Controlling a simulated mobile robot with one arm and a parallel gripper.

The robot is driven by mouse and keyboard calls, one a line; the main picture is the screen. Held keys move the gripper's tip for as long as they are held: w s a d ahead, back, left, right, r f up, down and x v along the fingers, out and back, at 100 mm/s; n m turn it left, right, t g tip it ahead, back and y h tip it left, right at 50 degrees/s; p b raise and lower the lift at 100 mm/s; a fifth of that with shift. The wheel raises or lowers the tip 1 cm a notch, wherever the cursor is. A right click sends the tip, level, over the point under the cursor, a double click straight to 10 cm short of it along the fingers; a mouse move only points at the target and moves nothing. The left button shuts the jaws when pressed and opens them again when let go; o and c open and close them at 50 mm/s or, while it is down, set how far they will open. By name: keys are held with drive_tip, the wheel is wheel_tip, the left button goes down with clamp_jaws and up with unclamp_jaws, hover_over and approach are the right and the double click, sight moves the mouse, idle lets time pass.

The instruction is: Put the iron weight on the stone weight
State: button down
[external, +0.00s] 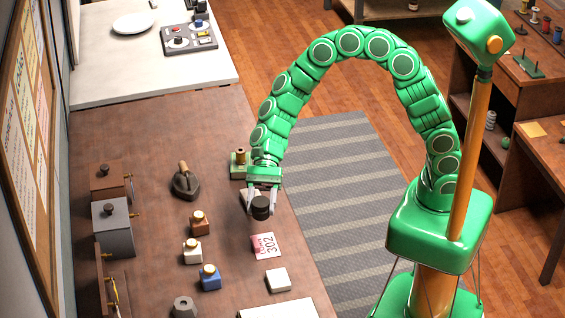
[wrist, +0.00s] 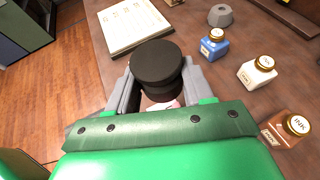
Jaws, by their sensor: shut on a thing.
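The iron weight (external: 261,207) is a black, squat cylinder with a narrower neck. My gripper (external: 264,200) is shut on it over the brown table, and the weight sits between the fingers in the wrist view (wrist: 157,66). I cannot tell whether it is clear of the tabletop. A grey faceted block with a dark hollow on top, which looks like the stone weight (external: 184,307), stands at the front of the table. It also shows at the top of the wrist view (wrist: 220,15). My gripper is well behind it and to its right, apart from it.
Brown, white and blue ink bottles (external: 210,277) stand between the weight and the boxes at left. A red-and-white 302 card (external: 266,246) and a white block (external: 278,280) lie in front of my gripper. A flat iron (external: 185,182) stands behind left.

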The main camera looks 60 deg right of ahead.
drive_tip(key=a+r, duration=0.1)
drive_tip(key=a, duration=0.8)
drive_tip(key=m+t+y, duration=0.1)
hover_over(185, 299)
drive_tip(key=f, duration=0.3)
drive_tip(key=d+f, duration=0.1)
drive_tip(key=f, duration=0.1)
drive_tip(key=shift+s+f, duration=0.15)
drive_tip(key=shift+s, duration=0.15)
drive_tip(key=shift+w+a+f, duration=0.2)
drive_tip(key=shift+a+f, duration=0.2)
drive_tip(key=shift+f, duration=0.25)
drive_tip(key=shift+w+a+f, duration=0.1)
drive_tip(key=shift+a+f, duration=0.05)
drive_tip(key=shift+f, duration=1.5)
drive_tip(key=shift+f, duration=0.15)
